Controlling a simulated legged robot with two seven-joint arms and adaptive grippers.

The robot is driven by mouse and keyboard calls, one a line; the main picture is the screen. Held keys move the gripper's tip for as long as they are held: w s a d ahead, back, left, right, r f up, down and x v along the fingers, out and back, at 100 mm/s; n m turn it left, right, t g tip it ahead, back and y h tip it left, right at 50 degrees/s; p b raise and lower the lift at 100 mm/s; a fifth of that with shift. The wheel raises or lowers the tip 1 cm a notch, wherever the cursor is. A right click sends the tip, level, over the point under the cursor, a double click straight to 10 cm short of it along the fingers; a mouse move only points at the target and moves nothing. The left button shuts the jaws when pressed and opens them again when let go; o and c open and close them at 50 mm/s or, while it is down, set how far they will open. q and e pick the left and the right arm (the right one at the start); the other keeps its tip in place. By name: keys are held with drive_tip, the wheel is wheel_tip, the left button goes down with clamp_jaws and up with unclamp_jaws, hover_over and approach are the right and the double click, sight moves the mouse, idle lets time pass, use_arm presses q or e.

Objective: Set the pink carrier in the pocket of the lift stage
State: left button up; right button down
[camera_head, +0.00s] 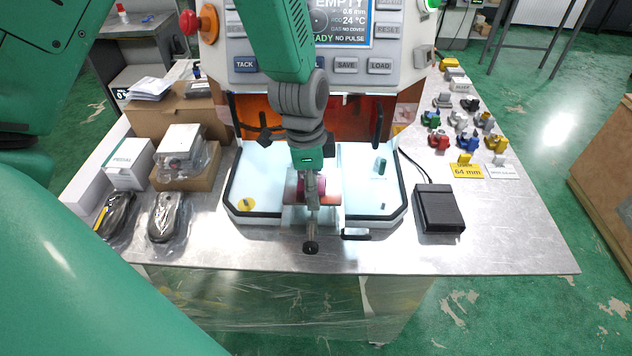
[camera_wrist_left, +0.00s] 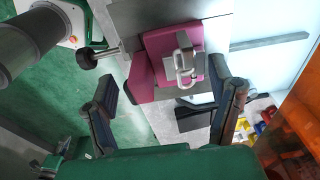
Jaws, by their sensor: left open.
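The pink carrier (camera_wrist_left: 157,46) shows in the left wrist view as a pink block with a pale metal handle (camera_wrist_left: 185,66). In the head view only a little of its pink shows behind my gripper, at the lift stage (camera_head: 327,198) in the middle of the white machine bed. My left gripper (camera_wrist_left: 172,90) is open, with its dark fingers spread on either side of the handle's line and apart from it. In the head view my left gripper (camera_head: 311,196) points down over the stage. The pocket is hidden, so I cannot tell how the carrier sits. My right gripper is not in view.
A black knob (camera_head: 310,247) sticks out in front of the stage. A black box (camera_head: 438,208) stands right of the bed, with several coloured parts (camera_head: 462,125) behind it. Cartons (camera_head: 178,112) and bagged mice (camera_head: 166,217) lie to the left. The front right tabletop is clear.

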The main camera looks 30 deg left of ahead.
use_arm(q)
wheel_tip(320, 180, up, 12)
drive_tip(key=a, duration=0.1)
drive_tip(key=shift+s, duration=0.3)
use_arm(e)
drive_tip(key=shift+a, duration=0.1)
use_arm(q)
drive_tip(key=shift+a+f, duration=0.15)
drive_tip(key=shift+a, duration=0.05)
drive_tip(key=shift+a+f, duration=0.1)
drive_tip(key=shift+a, duration=0.3)
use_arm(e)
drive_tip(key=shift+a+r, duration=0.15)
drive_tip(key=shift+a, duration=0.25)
use_arm(q)
drive_tip(key=shift+s, duration=0.1)
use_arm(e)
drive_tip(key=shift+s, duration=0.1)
